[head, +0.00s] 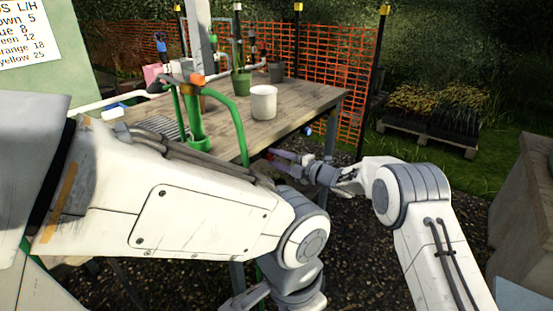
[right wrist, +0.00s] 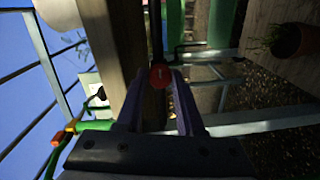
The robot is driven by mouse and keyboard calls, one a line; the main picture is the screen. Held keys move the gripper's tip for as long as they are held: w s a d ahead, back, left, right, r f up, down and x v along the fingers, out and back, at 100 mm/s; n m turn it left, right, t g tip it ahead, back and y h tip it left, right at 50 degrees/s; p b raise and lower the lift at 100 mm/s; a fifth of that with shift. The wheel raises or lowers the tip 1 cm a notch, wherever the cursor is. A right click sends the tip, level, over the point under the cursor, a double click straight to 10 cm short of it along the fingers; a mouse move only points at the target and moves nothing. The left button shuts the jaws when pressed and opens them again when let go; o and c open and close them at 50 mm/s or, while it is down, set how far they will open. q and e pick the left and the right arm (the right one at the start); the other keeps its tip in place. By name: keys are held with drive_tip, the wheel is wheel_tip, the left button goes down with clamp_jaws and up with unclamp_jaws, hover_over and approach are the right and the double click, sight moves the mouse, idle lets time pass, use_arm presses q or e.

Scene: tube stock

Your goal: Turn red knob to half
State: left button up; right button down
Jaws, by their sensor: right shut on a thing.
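The red knob (right wrist: 160,74) shows in the right wrist view, between the tips of my right gripper (right wrist: 158,82), whose two purple fingers are shut on it. A pale mark shows on the knob's face, but its setting is too small to read. In the head view, my right gripper (head: 276,155) reaches in under the front edge of the wooden table, and the red knob cannot be made out there. My left arm crosses the lower left of the head view, and its gripper is not in view.
The wooden table (head: 308,103) carries a white pot (head: 264,102), plant pots and green pipework (head: 238,125). A blue knob (head: 309,131) is near the table's front right edge. A sign (head: 28,32) is at upper left. Orange netting (head: 330,50) stands behind; gravel lies below.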

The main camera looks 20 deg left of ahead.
drive_tip(key=c, duration=0.5)
unclamp_jaws()
drive_tip(key=v, duration=1)
drive_tip(key=shift+s+d+p, duration=0.1)
drive_tip(key=shift+d+p, duration=0.15)
drive_tip(key=shift+p, duration=0.15)
